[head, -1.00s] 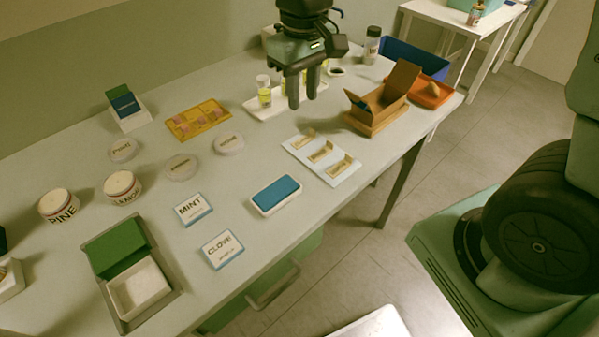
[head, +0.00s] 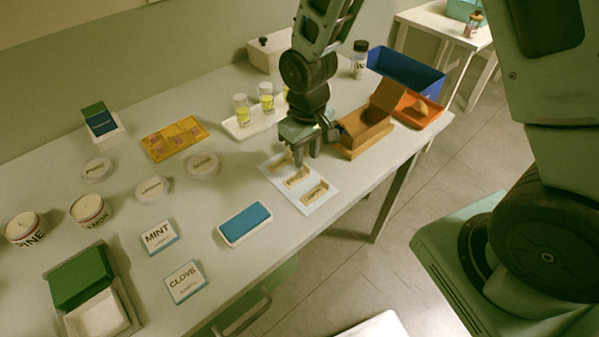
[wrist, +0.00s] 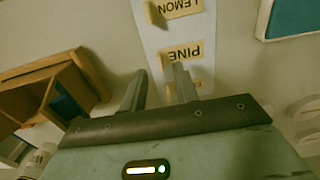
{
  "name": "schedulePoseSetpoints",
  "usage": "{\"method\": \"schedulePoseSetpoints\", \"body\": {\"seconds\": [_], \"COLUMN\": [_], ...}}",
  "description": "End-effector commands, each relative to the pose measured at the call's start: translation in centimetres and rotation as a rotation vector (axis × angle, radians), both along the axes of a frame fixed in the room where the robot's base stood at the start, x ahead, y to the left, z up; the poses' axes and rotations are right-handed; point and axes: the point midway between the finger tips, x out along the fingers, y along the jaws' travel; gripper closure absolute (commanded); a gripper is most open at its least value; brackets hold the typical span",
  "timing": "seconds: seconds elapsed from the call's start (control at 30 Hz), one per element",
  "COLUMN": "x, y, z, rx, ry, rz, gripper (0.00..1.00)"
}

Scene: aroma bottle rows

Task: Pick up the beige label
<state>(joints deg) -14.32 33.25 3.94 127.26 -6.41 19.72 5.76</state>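Several beige labels lie in a row on a white card (head: 305,208). In the head view there is a near label (head: 315,192), a middle label (head: 297,178) and a far label (head: 276,164) close to my gripper. The wrist view shows a label reading LEMON (wrist: 183,9), one reading PINE (wrist: 183,53), and a third, partly hidden by a finger, whose text I cannot read. Each label seems to have a small raised tab. My gripper (head: 307,160) points down above the far part of the card. Its fingers (wrist: 158,82) are apart with nothing between them.
A brown box (head: 368,130) stands close to my gripper on the right, with an orange tray (head: 425,112) and blue bin (head: 405,72) beyond. A white tray with bottles (head: 240,131) is behind left. A blue-topped block (head: 245,224) lies left of the card.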

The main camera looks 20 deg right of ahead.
Motion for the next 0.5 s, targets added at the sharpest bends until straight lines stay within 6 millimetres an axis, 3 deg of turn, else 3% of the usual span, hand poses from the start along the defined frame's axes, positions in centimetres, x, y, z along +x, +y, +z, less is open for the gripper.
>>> {"method": "schedulePoseSetpoints", "body": {"seconds": [0.2, 0.5], "x": [0.0, 0.1], "y": [0.1, 0.1], "z": [-2.5, -2.9], "rx": [-0.001, -0.001], "ry": [0.001, -0.001], "rz": [0.003, 0.002], "gripper": [0.70, 0.70]}}
